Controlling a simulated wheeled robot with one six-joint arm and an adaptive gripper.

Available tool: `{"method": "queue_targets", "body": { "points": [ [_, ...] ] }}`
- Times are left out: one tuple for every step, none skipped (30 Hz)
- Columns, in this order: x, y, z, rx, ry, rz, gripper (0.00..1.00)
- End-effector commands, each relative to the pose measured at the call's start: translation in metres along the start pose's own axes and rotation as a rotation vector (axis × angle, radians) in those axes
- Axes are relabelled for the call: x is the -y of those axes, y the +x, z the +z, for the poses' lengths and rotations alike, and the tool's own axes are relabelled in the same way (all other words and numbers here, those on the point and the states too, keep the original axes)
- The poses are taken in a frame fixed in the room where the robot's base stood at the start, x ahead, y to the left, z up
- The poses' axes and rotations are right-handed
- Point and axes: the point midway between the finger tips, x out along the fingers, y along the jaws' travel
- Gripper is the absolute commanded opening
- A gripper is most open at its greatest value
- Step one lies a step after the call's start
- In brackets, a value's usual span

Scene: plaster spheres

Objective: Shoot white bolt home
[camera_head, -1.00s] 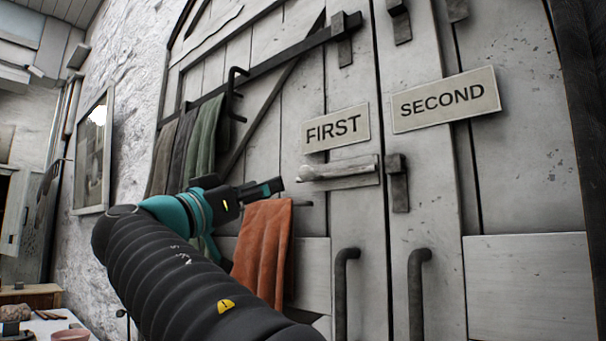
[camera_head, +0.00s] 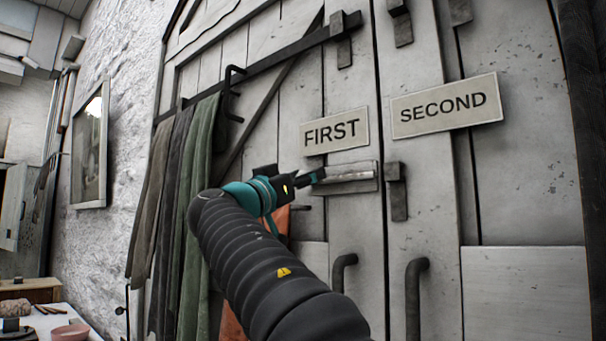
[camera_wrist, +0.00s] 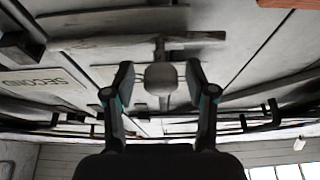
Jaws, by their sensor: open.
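The white bolt (camera_head: 352,177) lies level on a pale plate (camera_head: 358,187) on the door, below the FIRST sign (camera_head: 335,132). Its right end is left of the dark keeper (camera_head: 397,190), with a small gap between plate and keeper. My gripper (camera_head: 317,178) is at the bolt's left end and hides the knob in the head view. In the wrist view, the round pale knob (camera_wrist: 161,78) stands between the two open fingers of my gripper (camera_wrist: 160,82). I cannot tell whether either finger touches it. The bar (camera_wrist: 115,43) runs behind the knob.
The SECOND sign (camera_head: 444,104) is right of FIRST. Two dark door handles (camera_head: 418,290) stand below. Dark and green cloths (camera_head: 180,190) and an orange cloth (camera_head: 232,322) hang at left. A table (camera_head: 65,318) with small items is at lower left.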

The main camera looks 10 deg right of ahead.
Motion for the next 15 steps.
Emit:
{"method": "queue_targets", "body": {
  "points": [
    [0.0001,0.0006,0.0001,0.0,0.0,0.0,0.56],
    [0.0001,0.0006,0.0001,0.0,0.0,0.0,0.56],
    [0.0002,0.0005,0.0002,0.0,0.0,0.0,0.56],
    [0.0002,0.0005,0.0002,0.0,0.0,0.0,0.56],
    [0.0002,0.0004,0.0003,0.0,0.0,0.0,0.56],
    [0.0001,0.0004,0.0002,0.0,0.0,0.0,0.56],
    [0.0001,0.0003,0.0003,0.0,0.0,0.0,0.56],
    [0.0001,0.0003,0.0002,0.0,0.0,0.0,0.49],
    [0.0001,0.0003,0.0002,0.0,0.0,0.0,0.39],
    [0.0001,0.0003,0.0002,0.0,0.0,0.0,0.31],
    [0.0001,0.0002,0.0002,0.0,0.0,0.0,0.24],
    [0.0001,0.0002,0.0002,0.0,0.0,0.0,0.14],
    [0.0001,0.0002,0.0002,0.0,0.0,0.0,0.06],
    [0.0,0.0002,0.0002,0.0,0.0,0.0,0.0],
    [0.0,0.0003,0.0002,0.0,0.0,0.0,0.0]
  ]
}}
